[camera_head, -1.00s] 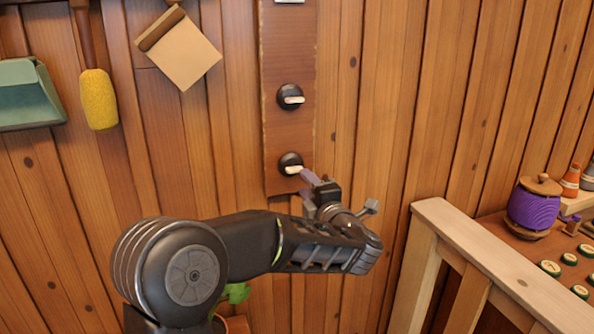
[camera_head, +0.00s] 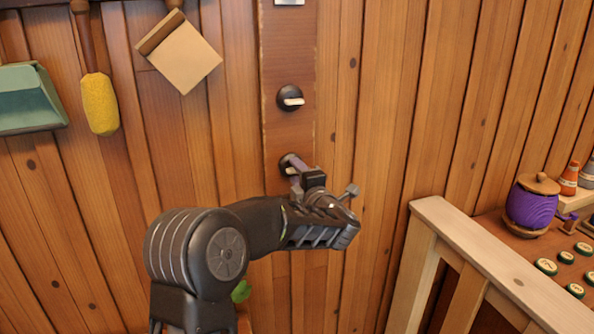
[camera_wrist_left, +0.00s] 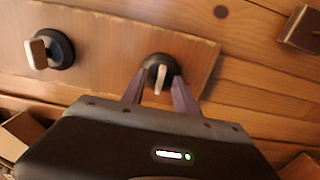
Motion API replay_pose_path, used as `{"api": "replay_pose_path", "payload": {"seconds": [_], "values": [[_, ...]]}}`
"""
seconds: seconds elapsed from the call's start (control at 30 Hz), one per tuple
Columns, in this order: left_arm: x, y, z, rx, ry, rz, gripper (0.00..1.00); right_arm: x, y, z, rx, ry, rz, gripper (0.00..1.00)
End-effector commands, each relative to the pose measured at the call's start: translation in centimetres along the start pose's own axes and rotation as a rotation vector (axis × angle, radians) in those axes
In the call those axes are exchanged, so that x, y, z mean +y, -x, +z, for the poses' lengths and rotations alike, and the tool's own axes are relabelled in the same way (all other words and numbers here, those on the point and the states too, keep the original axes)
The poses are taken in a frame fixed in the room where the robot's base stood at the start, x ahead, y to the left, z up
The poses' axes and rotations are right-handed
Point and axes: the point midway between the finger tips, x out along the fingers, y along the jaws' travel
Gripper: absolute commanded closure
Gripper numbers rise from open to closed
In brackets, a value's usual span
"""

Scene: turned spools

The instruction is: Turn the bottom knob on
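The bottom knob (camera_head: 288,160) is a round black base with a pale bar handle, low on a brown wooden board (camera_head: 289,130) on the wall. Part of it is hidden by my left gripper in the head view. My left gripper (camera_head: 294,180) is at this knob. In the left wrist view, its two purple-grey fingers (camera_wrist_left: 158,92) are apart, one on each side of the knob's upright pale handle (camera_wrist_left: 160,79). A gap seems to show between handle and fingers; contact is unclear. The upper knob (camera_head: 291,98) has its handle near level. My right gripper is not in view.
A wooden bench (camera_head: 455,222) stands at the right, with a purple spool (camera_head: 531,206) and several green-rimmed discs on it. A yellow brush (camera_head: 99,103), a tan pan (camera_head: 182,57) and a green dustpan (camera_head: 28,100) hang at the left. The wall right of the board is clear.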

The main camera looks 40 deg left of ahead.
Motion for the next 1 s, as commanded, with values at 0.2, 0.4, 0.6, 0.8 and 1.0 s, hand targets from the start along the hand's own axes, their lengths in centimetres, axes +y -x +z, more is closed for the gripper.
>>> {"api": "replay_pose_path", "payload": {"seconds": [0.2, 0.4, 0.6, 0.8, 1.0], "values": [[-0.04, -0.17, -0.01, 0.000, 0.000, 0.000, 0.64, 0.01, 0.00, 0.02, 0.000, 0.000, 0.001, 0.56], [-0.04, -0.16, -0.01, 0.000, 0.000, 0.000, 0.75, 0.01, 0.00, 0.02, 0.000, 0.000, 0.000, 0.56], [-0.04, -0.15, -0.01, 0.000, 0.000, 0.000, 0.92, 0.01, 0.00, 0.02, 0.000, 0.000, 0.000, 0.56], [-0.05, -0.14, -0.01, 0.000, 0.000, 0.000, 1.00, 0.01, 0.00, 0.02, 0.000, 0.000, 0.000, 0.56], [-0.07, -0.14, -0.01, 0.000, 0.000, 0.000, 1.00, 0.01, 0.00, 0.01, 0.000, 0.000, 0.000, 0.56]]}}
